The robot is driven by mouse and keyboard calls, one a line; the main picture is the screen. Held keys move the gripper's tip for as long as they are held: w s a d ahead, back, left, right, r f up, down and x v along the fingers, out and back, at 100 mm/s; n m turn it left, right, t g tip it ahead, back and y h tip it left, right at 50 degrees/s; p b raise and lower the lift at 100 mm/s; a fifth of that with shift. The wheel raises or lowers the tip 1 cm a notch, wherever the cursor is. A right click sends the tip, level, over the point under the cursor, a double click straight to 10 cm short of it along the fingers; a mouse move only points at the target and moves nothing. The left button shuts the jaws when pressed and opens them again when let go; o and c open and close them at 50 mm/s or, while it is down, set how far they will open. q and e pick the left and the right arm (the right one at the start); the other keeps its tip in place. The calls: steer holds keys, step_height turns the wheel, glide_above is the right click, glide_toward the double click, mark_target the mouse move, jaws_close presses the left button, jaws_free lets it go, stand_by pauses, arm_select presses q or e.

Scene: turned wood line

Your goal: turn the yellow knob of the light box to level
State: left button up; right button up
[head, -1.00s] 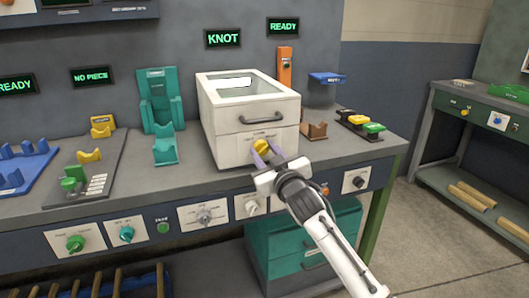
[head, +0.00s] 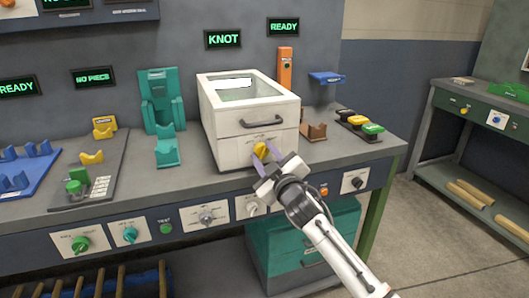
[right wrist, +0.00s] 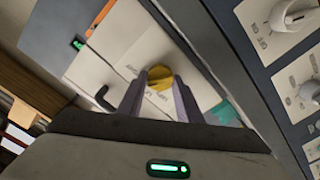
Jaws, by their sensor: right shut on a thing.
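The light box (head: 228,146) is a white cabinet with a glass top and a dark handle, standing on the grey bench. Its yellow knob (head: 260,149) is low on the front face. My right gripper (head: 262,156) is at the front of the box with its two purple-grey fingers on either side of the knob, shut on it. The right wrist view also shows the yellow knob (right wrist: 159,77) between the fingertips. The fingers hide part of the knob, and the label beside it is too small to read. My left gripper is not in view.
Teal holders (head: 166,152) stand left of the box. A brown block (head: 313,131) and a row of coloured buttons (head: 360,124) stand to its right. Below the bench edge is a panel with a grey knob (head: 206,216) and other controls. A display (head: 223,39) above reads KNOT.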

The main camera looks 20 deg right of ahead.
steer(key=shift+n+p, duration=0.75)
steer(key=shift+n, duration=1.35)
steer(key=shift+f+n, duration=0.1)
steer(key=shift+n, duration=0.4)
steer(key=o, duration=1)
steer(key=shift+o, duration=0.2)
steer(key=s, duration=1)
steer(key=shift+s+d+p, duration=0.15)
steer(key=shift+s+p, duration=0.05)
steer(key=shift+p, duration=0.15)
